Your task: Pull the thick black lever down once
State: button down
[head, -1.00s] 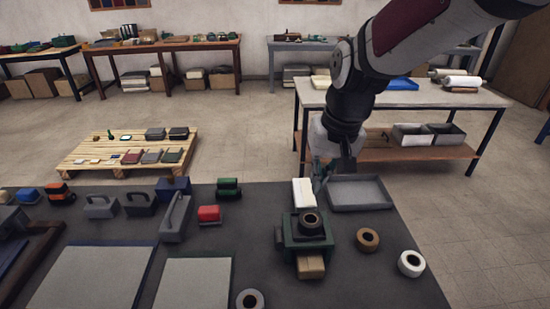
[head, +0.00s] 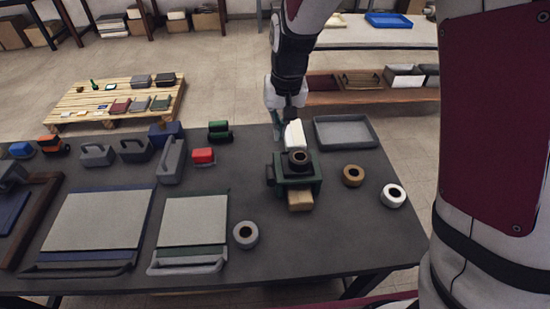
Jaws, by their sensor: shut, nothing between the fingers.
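A green device (head: 308,190) stands on the dark table (head: 330,240). It has a dark ring-shaped part (head: 299,160) on top, a dark knob-like part (head: 270,175) on its left side and a tan block (head: 301,200) at its front. A white block (head: 294,134) rises just behind it. I cannot clearly make out a thick black lever; part of the device's back is hidden. My gripper (head: 281,132) points down behind the device, beside the white block. It is shut and empty. I cannot tell whether it touches anything.
A grey tray (head: 346,132) lies to the right of my gripper. Brown (head: 353,175), white (head: 393,195) and grey (head: 246,235) rolls stand around the device. A red block (head: 203,156) and grey handled tool (head: 172,162) are left. Two pale boards (head: 100,220) lie front left.

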send_over(274, 178)
jog(key=w+d, duration=0.1)
jog(key=w, duration=0.2)
notch_tip(274, 178, down, 10)
jog(key=shift+r, duration=0.2)
jog(key=f, duration=0.2)
jog(key=s+f+p, duration=0.1)
jog(key=shift+a, duration=0.3)
jog(key=shift+s+a+f, duration=0.1)
jog(key=shift+s+f, duration=0.1)
jog(key=shift+f, duration=0.25)
jog(key=shift+s+f+p, duration=0.3)
jog(key=shift+s+f, duration=0.3)
jog(key=shift+s, duration=0.2)
jog(key=shift+r, duration=0.4)
jog(key=r, duration=0.1)
jog(key=r+p, duration=0.1)
jog(key=r, duration=0.2)
jog(key=shift+w+d+r+p, duration=0.15)
jog(key=shift+w+d+p, duration=0.2)
jog(key=shift+w+d, duration=0.05)
notch_tip(274, 178, up, 8)
jog(key=s, duration=0.2)
jog(key=shift+s+d+r+b, duration=0.15)
jog(key=shift+s+d+b, duration=0.15)
jog(key=shift+s+d, duration=0.05)
